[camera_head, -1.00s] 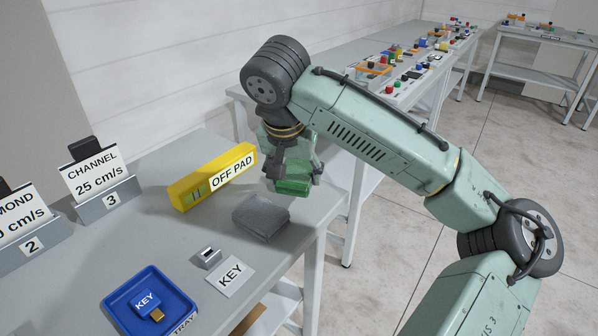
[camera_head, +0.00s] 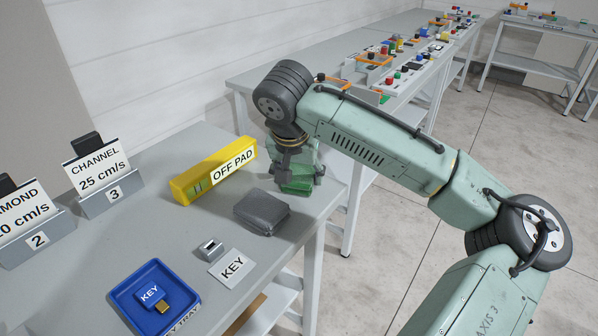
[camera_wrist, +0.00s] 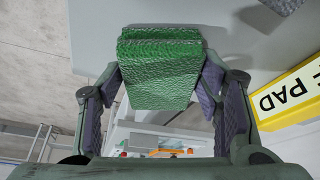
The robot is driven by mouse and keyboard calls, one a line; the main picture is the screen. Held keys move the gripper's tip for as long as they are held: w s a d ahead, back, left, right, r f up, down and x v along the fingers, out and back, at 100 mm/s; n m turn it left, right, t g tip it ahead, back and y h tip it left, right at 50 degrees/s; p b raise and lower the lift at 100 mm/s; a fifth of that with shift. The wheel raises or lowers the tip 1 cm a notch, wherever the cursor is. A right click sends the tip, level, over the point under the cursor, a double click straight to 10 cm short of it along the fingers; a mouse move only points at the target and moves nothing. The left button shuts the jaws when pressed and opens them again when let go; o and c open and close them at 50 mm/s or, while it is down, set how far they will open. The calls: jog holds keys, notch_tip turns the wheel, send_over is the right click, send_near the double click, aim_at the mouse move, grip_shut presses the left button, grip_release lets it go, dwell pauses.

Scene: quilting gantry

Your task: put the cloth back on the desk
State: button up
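The green cloth (camera_head: 296,187) is a thick folded block near the desk's right corner. In the wrist view, the cloth (camera_wrist: 160,75) fills the space between my fingers. My gripper (camera_head: 297,176) points down over it, with its finger pads against the cloth's two sides, so it looks shut on it. The cloth is at or just above the desk (camera_head: 215,225); I cannot tell whether its underside touches. Its far side is hidden by my gripper.
A grey folded cloth (camera_head: 262,211) lies just left of the green one. A yellow OFF PAD block (camera_head: 195,184) stands behind it. A KEY label (camera_head: 232,268), a small metal holder (camera_head: 210,248) and a blue key tray (camera_head: 187,312) lie in front. The desk edge is close on the right.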

jog(key=o, duration=0.4)
jog(key=b+v, duration=0.1)
jog(key=v, duration=1.1)
jog(key=shift+r+b, duration=0.2)
jog(key=shift+b, duration=0.2)
